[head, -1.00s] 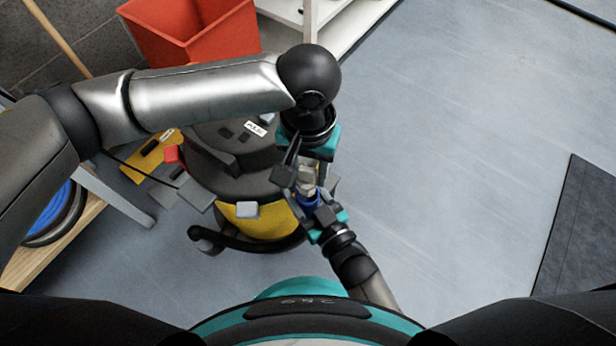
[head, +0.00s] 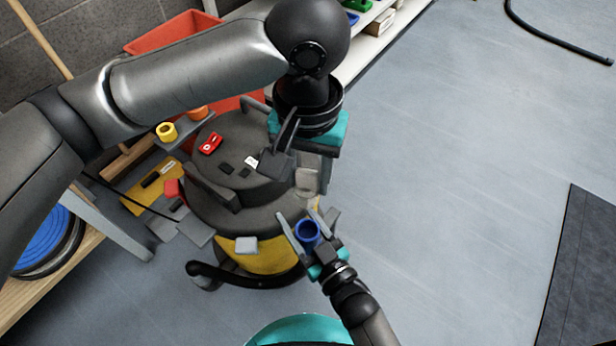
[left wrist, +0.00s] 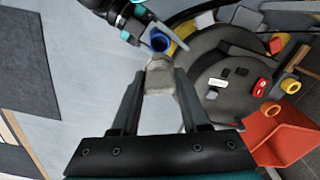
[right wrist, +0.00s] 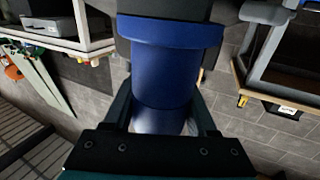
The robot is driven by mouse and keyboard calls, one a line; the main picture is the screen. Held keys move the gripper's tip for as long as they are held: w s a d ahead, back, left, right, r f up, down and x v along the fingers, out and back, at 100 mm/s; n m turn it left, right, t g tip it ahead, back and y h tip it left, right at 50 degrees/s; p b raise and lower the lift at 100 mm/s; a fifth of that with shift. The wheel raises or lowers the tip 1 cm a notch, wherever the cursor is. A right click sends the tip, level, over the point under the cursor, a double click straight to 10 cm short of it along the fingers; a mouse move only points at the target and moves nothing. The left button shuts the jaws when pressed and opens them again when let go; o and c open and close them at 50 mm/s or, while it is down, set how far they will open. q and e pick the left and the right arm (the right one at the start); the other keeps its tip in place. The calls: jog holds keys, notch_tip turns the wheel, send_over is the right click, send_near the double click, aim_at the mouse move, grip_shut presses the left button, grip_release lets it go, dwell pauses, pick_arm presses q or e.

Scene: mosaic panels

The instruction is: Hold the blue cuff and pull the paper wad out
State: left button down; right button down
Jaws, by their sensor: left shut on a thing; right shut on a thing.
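The paper wad (head: 307,182) is a pale grey-beige lump; it also shows in the left wrist view (left wrist: 160,78). My left gripper (head: 299,170) is shut on it from above, with one finger on each side. The blue cuff (head: 307,230) is a short blue tube with a dark open mouth facing up. My right gripper (head: 309,222) is shut around it, and the cuff fills the right wrist view (right wrist: 168,75). The wad is outside the cuff, with a small gap between them in the head view. The cuff's inside is too dark to read.
A grey and yellow vacuum cleaner (head: 262,205) stands directly left of both grippers. A red bin (head: 175,32) and a white shelf (head: 365,42) are behind. A wooden bench (head: 20,295) is at left. The floor at right is clear up to a dark mat (head: 582,270).

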pick_arm(q)
jog(key=shift+r, duration=1.35)
pick_arm(e)
jog(key=shift+c, duration=0.6)
grip_release()
jog(key=shift+s, duration=0.1)
jog(key=v, duration=1.2)
